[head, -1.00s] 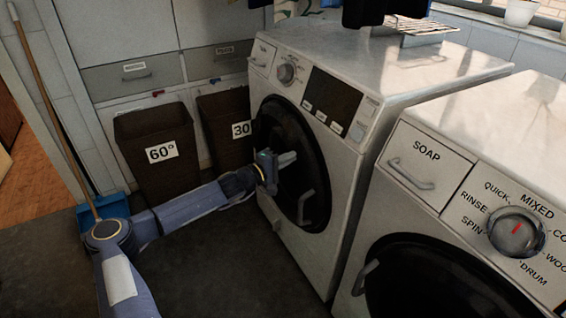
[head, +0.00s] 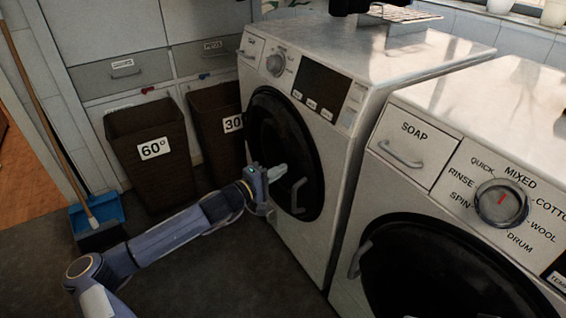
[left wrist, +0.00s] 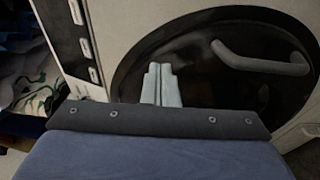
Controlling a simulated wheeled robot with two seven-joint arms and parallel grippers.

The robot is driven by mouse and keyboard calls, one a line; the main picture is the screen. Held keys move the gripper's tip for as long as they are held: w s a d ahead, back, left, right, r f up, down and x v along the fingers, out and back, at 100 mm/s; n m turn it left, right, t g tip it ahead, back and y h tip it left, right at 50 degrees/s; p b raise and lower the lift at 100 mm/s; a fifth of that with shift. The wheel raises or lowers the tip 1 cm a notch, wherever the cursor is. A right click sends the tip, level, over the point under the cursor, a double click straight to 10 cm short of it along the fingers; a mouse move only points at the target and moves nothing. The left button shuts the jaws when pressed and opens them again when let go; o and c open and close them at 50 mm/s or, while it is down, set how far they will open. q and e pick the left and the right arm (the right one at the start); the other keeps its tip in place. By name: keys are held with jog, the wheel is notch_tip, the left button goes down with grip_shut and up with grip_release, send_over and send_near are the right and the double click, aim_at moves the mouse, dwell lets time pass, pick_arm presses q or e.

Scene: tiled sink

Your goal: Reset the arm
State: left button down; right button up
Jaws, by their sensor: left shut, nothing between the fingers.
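My left arm comes in from the lower left in the head view. My left gripper (head: 279,172) is in front of the round black door (head: 268,135) of the farther washing machine. Its fingers are together and hold nothing. The door looks closed, and its pale handle (head: 298,195) is just right of and below the fingertips. In the left wrist view the closed fingers (left wrist: 161,84) point toward the dark door, with the handle (left wrist: 262,62) to their right. I cannot tell the exact gap between fingertips and door. My right gripper is not in view.
A nearer washing machine (head: 462,135) with a soap drawer (head: 415,140) stands at the right. Two brown baskets marked 60° (head: 150,170) and 30 (head: 215,110) stand behind the arm. A broom and blue dustpan (head: 96,212) are at the left. The dark floor between is clear.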

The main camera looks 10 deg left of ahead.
pick_arm(q)
jog(key=s+d+m+g, duration=0.9)
jog(key=s+d+m, duration=0.25)
jog(key=s, duration=0.35)
jog(key=s+a+r+n+y, duration=0.1)
jog(key=s+a+r+y, duration=0.25)
jog(key=s+a, duration=0.65)
jog(key=s+a+r+n+y, duration=0.2)
jog(key=s+a+y, duration=0.35)
jog(key=s, duration=0.85)
notch_tip(320, 180, up, 22)
jog(key=a+h+p, duration=0.1)
jog(key=h+p, duration=0.1)
jog(key=p, duration=1.9)
jog(key=shift+s+a+f, duration=0.2)
jog(key=shift+s+a, duration=0.05)
jog(key=shift+a, duration=0.05)
jog(key=shift+m, duration=0.25)
